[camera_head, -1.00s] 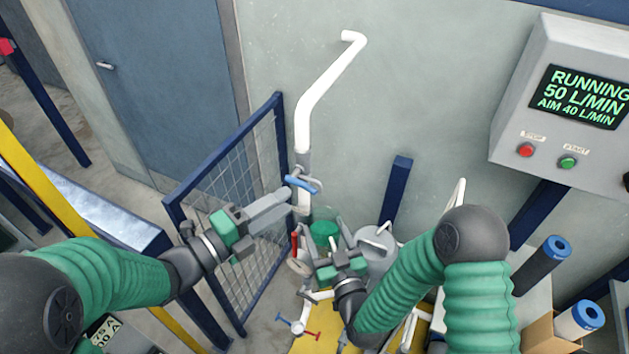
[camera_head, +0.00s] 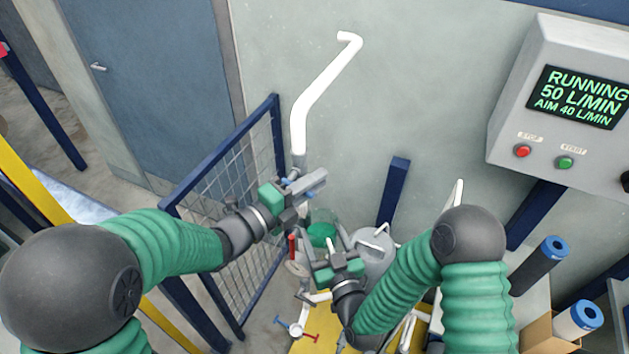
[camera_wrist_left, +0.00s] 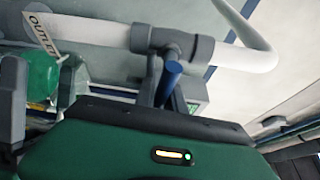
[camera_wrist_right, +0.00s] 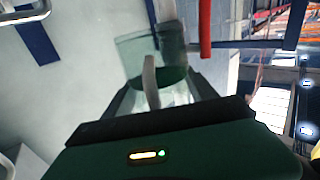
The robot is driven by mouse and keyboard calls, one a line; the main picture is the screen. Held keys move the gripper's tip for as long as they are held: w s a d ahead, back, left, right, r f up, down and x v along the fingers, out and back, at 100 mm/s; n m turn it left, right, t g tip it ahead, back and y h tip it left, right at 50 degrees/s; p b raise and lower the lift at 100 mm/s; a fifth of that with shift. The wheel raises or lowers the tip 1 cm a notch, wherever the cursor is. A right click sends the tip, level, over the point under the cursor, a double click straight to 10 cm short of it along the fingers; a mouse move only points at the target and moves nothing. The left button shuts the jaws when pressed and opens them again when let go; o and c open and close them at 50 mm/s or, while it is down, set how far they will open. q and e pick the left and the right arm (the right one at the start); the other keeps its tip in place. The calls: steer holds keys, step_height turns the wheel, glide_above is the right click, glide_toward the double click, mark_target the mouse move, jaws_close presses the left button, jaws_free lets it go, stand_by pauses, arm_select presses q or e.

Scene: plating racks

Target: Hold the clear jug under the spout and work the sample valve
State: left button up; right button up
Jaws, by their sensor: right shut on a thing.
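The clear jug (camera_head: 322,232) with green liquid is below the white pipe, beside my right gripper (camera_head: 335,255). In the right wrist view, the jug (camera_wrist_right: 140,48) is straight ahead, and the fingers are shut on its pale handle (camera_wrist_right: 151,82). My left gripper (camera_head: 301,197) is at the grey pipe fitting, its fingers apart. It largely covers the blue valve handle (camera_head: 286,181). In the left wrist view, the blue handle (camera_wrist_left: 170,78) stands out from the grey tee (camera_wrist_left: 172,42), ahead of the gripper. The spout is hidden in the head view.
A control box (camera_head: 560,110) reads RUNNING, 50 L/MIN, AIM 40 L/MIN. A mesh fence panel (camera_head: 235,200) stands left of the pipe. A grey lidded vessel (camera_head: 372,250) is right of the jug. A red lever (camera_head: 292,246) and low pipework are near the right gripper.

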arm_select(q)
steer(key=shift+f, duration=0.1)
jaws_close()
steer(key=shift+r+n, duration=0.2)
steer(key=shift+n, duration=0.3)
steer(key=o, duration=0.6)
jaws_free()
steer(key=v, duration=1.2)
steer(key=shift+f, duration=0.2)
steer(key=shift+f, duration=0.1)
